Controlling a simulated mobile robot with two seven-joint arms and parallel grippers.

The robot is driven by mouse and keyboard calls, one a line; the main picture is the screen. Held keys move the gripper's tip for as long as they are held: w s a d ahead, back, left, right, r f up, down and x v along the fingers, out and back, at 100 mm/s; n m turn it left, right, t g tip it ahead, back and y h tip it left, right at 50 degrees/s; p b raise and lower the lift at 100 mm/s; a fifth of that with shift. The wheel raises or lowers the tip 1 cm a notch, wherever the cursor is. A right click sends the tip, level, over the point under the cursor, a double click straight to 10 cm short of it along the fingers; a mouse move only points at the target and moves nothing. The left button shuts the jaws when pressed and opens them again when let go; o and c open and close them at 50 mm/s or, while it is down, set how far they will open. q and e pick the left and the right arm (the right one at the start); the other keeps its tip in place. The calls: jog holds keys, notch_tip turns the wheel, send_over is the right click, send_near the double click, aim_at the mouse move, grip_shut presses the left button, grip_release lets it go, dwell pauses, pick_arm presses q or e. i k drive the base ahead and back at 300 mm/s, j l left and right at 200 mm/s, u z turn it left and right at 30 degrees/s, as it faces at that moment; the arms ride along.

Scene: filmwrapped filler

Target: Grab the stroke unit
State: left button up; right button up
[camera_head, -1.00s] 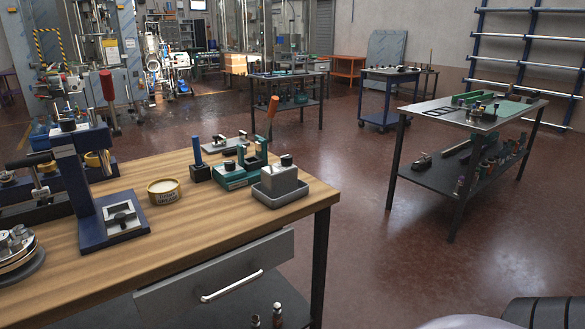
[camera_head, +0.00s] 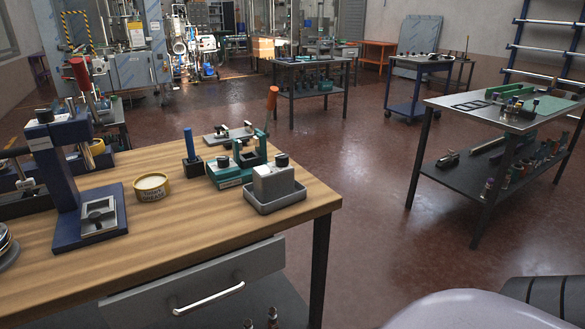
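None of the things carries a readable "stroke unit" label, so I cannot tell for sure which it is. On the wooden workbench (camera_head: 190,232) a grey block with a black knob (camera_head: 271,183) sits in a shallow grey tray (camera_head: 275,205) near the right corner. Just behind it stands a green fixture (camera_head: 228,175), with an orange-handled lever (camera_head: 271,99) rising beside it. A blue-handled tool (camera_head: 190,147) stands in a dark block to their left. A blue press-like stand (camera_head: 67,185) is at the left. Neither gripper is in view.
The bench has a grey drawer (camera_head: 190,288) with a white handle. Open reddish floor (camera_head: 385,205) separates the bench from a metal table (camera_head: 510,118) at right. Further carts and machines stand behind.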

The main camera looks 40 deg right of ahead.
aim_at(272, 182)
jog(key=l+u, duration=0.1)
jog(key=l, duration=0.35)
jog(key=l+u, duration=0.15)
jog(key=l, duration=0.3)
jog(key=k+l+u, duration=0.1)
jog(key=l, duration=0.35)
jog(key=k+l+u, duration=0.15)
jog(key=l, duration=0.3)
jog(key=l+u, duration=0.1)
jog(key=l, duration=0.35)
jog(key=l+u, duration=0.1)
jog(key=l, duration=0.35)
jog(key=k+l, duration=0.1)
jog(key=l, duration=0.35)
jog(key=l+u, duration=0.15)
jog(key=l, duration=0.25)
jog(key=k+l+u, duration=0.1)
jog(key=l, duration=0.35)
jog(key=k+l, duration=0.15)
jog(key=l, duration=0.25)
jog(key=k, duration=0.55)
jog(key=l+u, duration=0.05)
